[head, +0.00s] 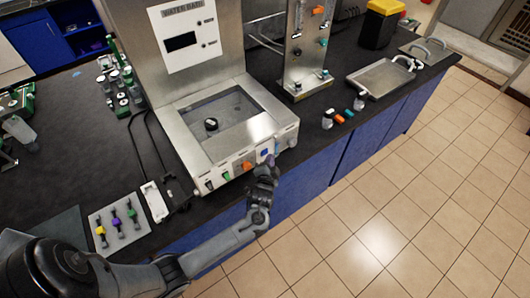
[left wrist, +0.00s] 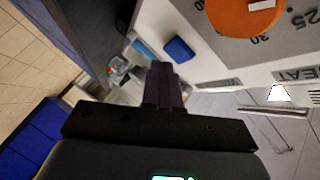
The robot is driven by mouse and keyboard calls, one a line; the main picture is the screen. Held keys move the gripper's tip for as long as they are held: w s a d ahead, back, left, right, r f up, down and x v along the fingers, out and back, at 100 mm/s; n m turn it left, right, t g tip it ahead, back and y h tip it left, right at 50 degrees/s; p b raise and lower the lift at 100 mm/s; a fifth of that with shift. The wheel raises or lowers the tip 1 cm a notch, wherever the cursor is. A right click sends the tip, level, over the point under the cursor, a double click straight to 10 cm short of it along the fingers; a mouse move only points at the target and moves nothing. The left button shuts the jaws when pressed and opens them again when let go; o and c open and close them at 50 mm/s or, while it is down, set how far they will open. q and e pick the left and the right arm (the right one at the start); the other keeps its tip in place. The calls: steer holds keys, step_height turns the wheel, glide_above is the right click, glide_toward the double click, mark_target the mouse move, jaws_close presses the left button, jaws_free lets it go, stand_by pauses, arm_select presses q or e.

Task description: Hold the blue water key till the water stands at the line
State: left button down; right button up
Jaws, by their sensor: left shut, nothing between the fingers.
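The water bath (head: 160,110) is a steel unit with an open basin in its top. A small round black thing (head: 211,124) shows in the basin. The water level and the line cannot be made out. The blue water key (head: 265,152) is on the front panel; it also shows in the left wrist view (left wrist: 179,50) on the pale panel. My left gripper (head: 268,164) is shut and empty, its fingertips close in front of the blue key. In the left wrist view the fingers (left wrist: 164,72) end beside the key; contact cannot be told. My right gripper is out of view.
An orange dial (head: 247,166) with a number scale sits left of the blue key. A rack with coloured-handled tools (head: 119,225) lies at the lower left. A steel stand (head: 303,85) and a metal tray (head: 380,78) are to the right. Open floor lies in front.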

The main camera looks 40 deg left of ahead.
arm_select(q)
steer(key=shift+d, duration=0.15)
steer(key=shift+s+d+p, duration=0.25)
steer(key=shift+d+p, duration=0.15)
steer(key=shift+d, duration=0.8)
steer(key=shift+s+d+p, duration=0.2)
steer(key=shift+d+p, duration=0.2)
steer(key=shift+d, duration=0.8)
steer(key=shift+f, duration=0.1)
